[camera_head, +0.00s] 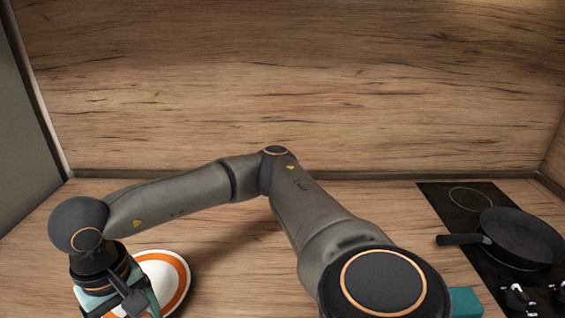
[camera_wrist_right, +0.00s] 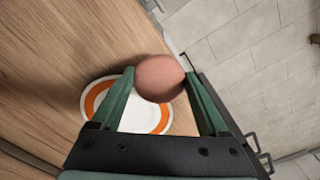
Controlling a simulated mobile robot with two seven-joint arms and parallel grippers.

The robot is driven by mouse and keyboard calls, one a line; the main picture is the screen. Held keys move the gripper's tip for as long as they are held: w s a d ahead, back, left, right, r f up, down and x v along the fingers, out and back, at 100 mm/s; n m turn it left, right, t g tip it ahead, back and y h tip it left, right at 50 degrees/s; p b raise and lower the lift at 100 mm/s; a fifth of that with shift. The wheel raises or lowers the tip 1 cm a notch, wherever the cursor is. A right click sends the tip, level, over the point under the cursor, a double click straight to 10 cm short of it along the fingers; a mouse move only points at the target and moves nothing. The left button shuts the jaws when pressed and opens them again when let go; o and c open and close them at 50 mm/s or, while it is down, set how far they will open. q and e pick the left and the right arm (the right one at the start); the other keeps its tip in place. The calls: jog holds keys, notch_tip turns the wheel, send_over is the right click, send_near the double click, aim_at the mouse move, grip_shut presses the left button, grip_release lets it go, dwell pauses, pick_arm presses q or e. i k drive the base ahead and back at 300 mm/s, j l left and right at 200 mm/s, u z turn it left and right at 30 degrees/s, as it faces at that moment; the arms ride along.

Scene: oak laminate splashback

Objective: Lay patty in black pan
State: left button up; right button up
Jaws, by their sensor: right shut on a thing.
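The patty (camera_wrist_right: 160,78) is a round, reddish-brown piece between the two green fingers of my right gripper (camera_wrist_right: 161,82) in the right wrist view. The gripper is shut on it, and the plate shows behind and below it. In the head view my right gripper (camera_head: 130,300) is at the lower left, over the near-left side of the plate; the patty is hidden there. The black pan (camera_head: 524,238) sits on the cooktop at the far right, its handle pointing left, and looks empty. My left gripper is not in view.
A white plate with an orange ring (camera_head: 178,274) lies on the wooden counter at the left. The black cooktop (camera_head: 450,207) has knobs at its front. A teal object (camera_head: 466,302) is partly visible left of the cooktop. A wooden splashback (camera_head: 300,80) closes off the back.

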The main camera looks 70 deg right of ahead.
aim_at(516, 242)
jog(key=k+l, duration=0.1)
jog(key=k, duration=0.45)
jog(key=k+l, duration=0.15)
jog(key=k, duration=0.4)
jog(key=k+z, duration=0.3)
jog(key=k+l+z, duration=0.15)
jog(key=z, duration=0.15)
jog(key=i+l+z, duration=0.15)
jog(key=z, duration=0.2)
jog(key=i+l+z, duration=0.15)
jog(key=l+z, duration=0.2)
jog(key=i, duration=0.1)
